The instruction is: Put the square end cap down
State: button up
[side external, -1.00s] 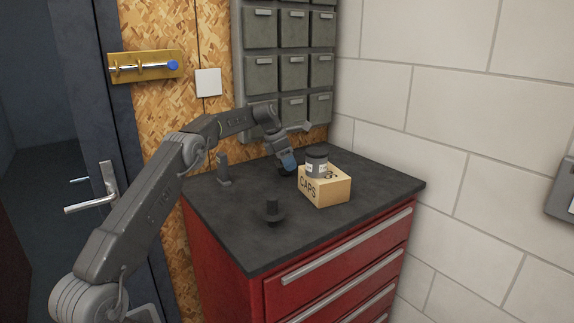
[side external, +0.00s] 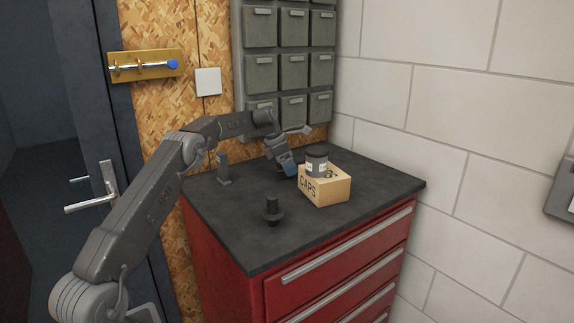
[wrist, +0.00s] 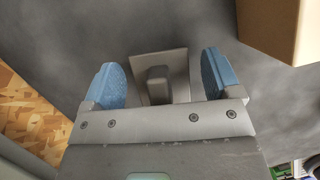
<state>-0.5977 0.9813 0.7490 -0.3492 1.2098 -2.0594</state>
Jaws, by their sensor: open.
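The square end cap (wrist: 150,66) shows in the wrist view as a grey square plate with a short raised block at its middle. It lies on the dark worktop, between the fingers of my gripper (wrist: 160,80). The two blue fingertips stand apart, with a visible gap on each side of the block. In the side view my gripper (side external: 289,168) is low over the back of the worktop, just left of the cardboard box. The end cap cannot be made out there; the gripper hides it.
A dark round-based post (side external: 273,212) stands nearer the front. A small upright grey piece (side external: 223,172) stands left. The worktop's (side external: 245,232) front is clear.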

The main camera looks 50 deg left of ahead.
jog(key=v, duration=1.2)
jog(key=s+d+r+m, duration=0.2)
jog(key=d+r+m, duration=0.2)
jog(key=d, duration=0.3)
jog(key=s+d+r+m, duration=0.2)
jog(key=d+r+m, duration=0.15)
jog(key=d, duration=0.35)
jog(key=s+d+m+y, duration=0.1)
jog(key=s+d+m, duration=0.8)
jog(key=d, duration=0.1)
jog(key=s+d+f+m, duration=0.5)
jog(key=s+m, duration=0.2)
jog(key=s, duration=0.3)
jog(key=s+d+f+m+t, duration=0.1)
jog(key=s+d+f+m, duration=0.4)
jog(key=s+m, duration=0.3)
jog(key=s, duration=0.3)
jog(key=shift+d+f+t+y, duration=0.2)
jog(key=shift+t+y, duration=0.1)
jog(key=shift+y, duration=0.1)
